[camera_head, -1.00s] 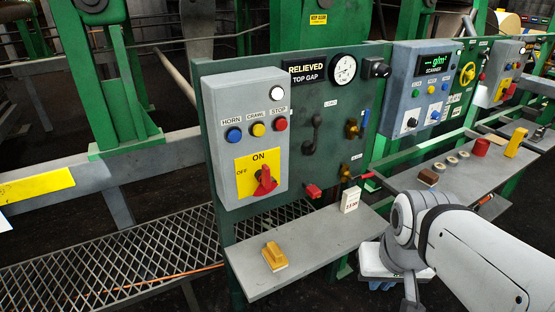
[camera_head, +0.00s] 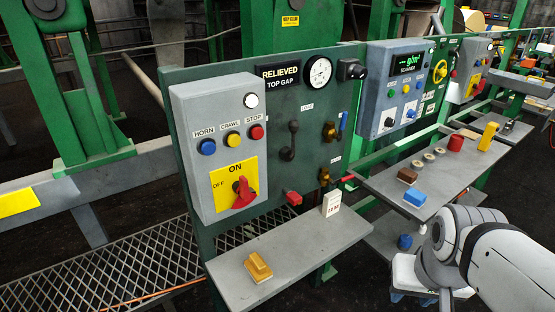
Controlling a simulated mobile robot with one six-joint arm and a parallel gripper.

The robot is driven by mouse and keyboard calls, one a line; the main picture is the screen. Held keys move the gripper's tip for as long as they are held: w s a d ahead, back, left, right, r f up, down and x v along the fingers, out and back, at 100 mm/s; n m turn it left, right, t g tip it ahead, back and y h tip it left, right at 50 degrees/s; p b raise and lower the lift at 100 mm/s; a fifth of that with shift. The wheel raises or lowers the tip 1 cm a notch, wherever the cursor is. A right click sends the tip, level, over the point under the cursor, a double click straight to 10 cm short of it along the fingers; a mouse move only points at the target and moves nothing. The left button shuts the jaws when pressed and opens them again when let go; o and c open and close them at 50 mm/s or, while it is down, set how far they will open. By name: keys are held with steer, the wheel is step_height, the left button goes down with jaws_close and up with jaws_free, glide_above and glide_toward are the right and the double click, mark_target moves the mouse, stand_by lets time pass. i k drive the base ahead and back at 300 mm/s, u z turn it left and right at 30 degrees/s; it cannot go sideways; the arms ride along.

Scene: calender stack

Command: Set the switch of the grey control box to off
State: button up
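The grey control box (camera_head: 215,140) is mounted on the left end of the green panel. Its yellow plate (camera_head: 219,197) reads ON at the top and OFF at the left. On this plate sits the red rotary switch (camera_head: 242,194); its handle looks roughly upright, in line with ON rather than OFF. Above it are blue HORN, yellow CRAWL and red STOP buttons and a white lamp. My arm shows at the lower right, apart from the box. My gripper cannot be made out in this view.
A grey shelf (camera_head: 225,276) below the box holds a yellow block (camera_head: 258,267) and a white card block (camera_head: 332,203). A red knob (camera_head: 294,198) and a dark lever (camera_head: 290,142) stick out from the panel (camera_head: 183,104). A second shelf at right carries several small objects. The space before the box is clear.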

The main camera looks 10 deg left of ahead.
mark_target(245, 198)
steer(key=z, duration=0.05)
steer(key=k, duration=1.05)
steer(key=u, duration=0.45)
steer(key=i, duration=1)
steer(key=u, duration=0.05)
